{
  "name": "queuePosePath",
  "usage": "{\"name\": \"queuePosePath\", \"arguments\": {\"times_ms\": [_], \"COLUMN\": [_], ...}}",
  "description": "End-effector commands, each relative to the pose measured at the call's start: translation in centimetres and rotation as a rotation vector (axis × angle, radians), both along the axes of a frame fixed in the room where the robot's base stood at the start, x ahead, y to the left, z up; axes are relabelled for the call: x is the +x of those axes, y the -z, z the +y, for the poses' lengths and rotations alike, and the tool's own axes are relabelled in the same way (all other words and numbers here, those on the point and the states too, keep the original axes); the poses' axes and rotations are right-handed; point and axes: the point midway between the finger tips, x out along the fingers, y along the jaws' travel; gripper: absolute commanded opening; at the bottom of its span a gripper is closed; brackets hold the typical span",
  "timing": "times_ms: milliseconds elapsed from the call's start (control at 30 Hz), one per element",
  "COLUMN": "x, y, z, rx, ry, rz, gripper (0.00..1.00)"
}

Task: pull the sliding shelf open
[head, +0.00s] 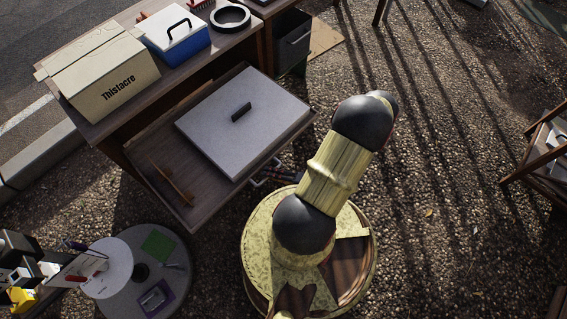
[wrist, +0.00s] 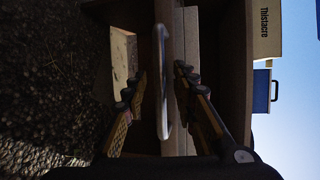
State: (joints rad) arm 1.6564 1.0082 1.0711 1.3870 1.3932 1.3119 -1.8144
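The sliding shelf (head: 203,196) is a brown wooden tray that sticks out from under the table top in the head view. Its front board (wrist: 190,40) stands upright in the sideways wrist view. A pale metal handle (wrist: 161,85) is on that front; part of it also shows in the head view (head: 259,182). My gripper (wrist: 160,84) is at the handle, with one finger on each side of it. Gaps show between the fingers and the handle, so the gripper is open around it. In the head view my arm mostly hides the gripper.
The shelf carries a grey lidded box (head: 225,125) and a small wooden piece (head: 173,184). On the table top (head: 120,125) stand a cardboard box (head: 105,80) and a blue cooler (head: 180,45). A round table (head: 125,300) is at lower left.

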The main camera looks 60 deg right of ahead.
Motion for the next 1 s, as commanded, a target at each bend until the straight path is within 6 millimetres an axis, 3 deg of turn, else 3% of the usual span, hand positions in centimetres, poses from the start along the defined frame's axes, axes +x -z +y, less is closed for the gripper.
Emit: {"name": "queuePosePath", "arguments": {"times_ms": [600, 800, 1000], "x": [-8.8, -10.6, -11.0], "y": [-1.7, -2.0, -2.1], "z": [-1.6, -1.8, -1.8], "rx": [-0.003, -0.001, 0.0], "ry": [0.003, 0.002, 0.001], "rz": [0.001, 0.0, 0.0], "gripper": [0.28, 0.28, 0.28]}}
